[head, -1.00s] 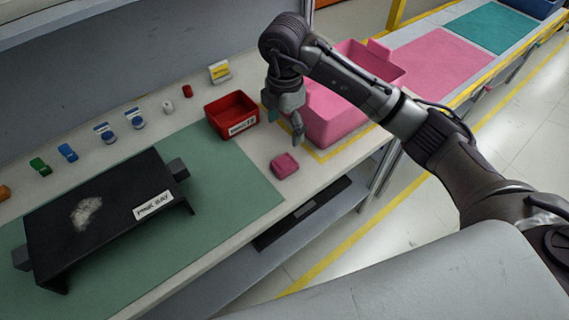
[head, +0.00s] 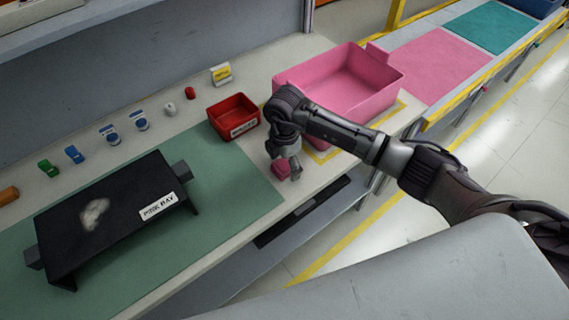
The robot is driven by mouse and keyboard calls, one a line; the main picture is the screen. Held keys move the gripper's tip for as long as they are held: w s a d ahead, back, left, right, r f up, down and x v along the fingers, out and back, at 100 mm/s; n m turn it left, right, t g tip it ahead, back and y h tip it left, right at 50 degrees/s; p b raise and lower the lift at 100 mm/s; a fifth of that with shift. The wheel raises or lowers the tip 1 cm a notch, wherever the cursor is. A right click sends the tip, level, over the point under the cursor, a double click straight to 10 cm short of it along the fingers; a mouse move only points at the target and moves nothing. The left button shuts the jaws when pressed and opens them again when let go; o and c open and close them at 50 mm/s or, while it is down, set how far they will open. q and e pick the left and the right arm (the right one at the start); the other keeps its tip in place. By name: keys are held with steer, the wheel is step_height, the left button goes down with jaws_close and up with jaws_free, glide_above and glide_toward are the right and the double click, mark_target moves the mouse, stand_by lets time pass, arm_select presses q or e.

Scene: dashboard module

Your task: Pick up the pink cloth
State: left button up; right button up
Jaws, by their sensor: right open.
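The pink cloth (head: 280,168) is a small folded block on the pale bench top, just right of the green mat. My right gripper (head: 287,170) is down at the cloth, with its fingers around or beside it; one finger shows on the cloth's right side. The gripper is open. Part of the cloth is hidden by the gripper, and I cannot tell whether the fingers touch it. My left gripper is not in view.
A red labelled bin (head: 232,117) stands behind the cloth. A large pink bin (head: 345,85) stands behind my right arm. A black labelled module (head: 105,220) lies on the green mat (head: 228,180). Several small parts line the back. The bench's front edge is close to the cloth.

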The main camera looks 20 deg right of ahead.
mark_target(284, 163)
steer(key=c, duration=1.2)
steer(key=shift+c, duration=0.2)
steer(key=shift+r, duration=0.55)
step_height(284, 163, up, 2)
steer(key=shift+w+r+b, duration=0.1)
steer(key=shift+r+b, duration=0.15)
steer(key=shift+b, duration=0.45)
steer(key=s+d+r+b, duration=0.2)
steer(key=s+d+r, duration=0.5)
steer(key=s+d, duration=0.1)
steer(key=shift+s+d+r, duration=0.15)
steer(key=shift+s+r, duration=0.1)
